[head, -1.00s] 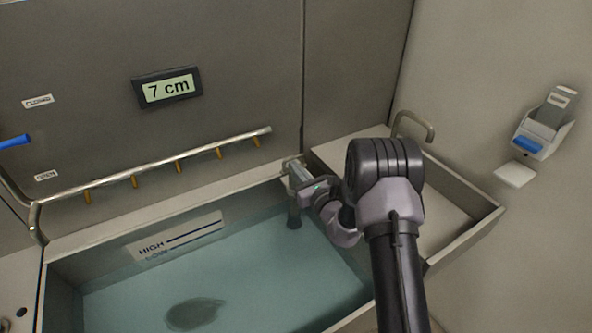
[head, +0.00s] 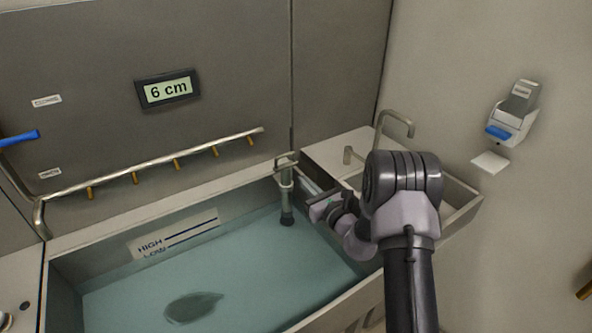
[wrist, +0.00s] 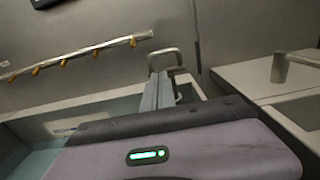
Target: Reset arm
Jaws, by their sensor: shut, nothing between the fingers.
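My gripper (head: 312,191) is shut and empty in the head view, just right of the standpipe (head: 287,202) in the water basin. A gap shows between the gripper and the pipe. In the wrist view the shut fingers (wrist: 158,93) point toward the metal loop handle (wrist: 165,60) on top of the pipe. My arm rises from the lower right and hides part of the basin's right side. The fingertips are small in the head view.
The basin (head: 165,212) holds water, with a dark patch on its floor. A pipe with several brass nozzles (head: 181,165) runs along the back wall. A small sink with a faucet (head: 396,122) and a wall dispenser (head: 512,113) are at right.

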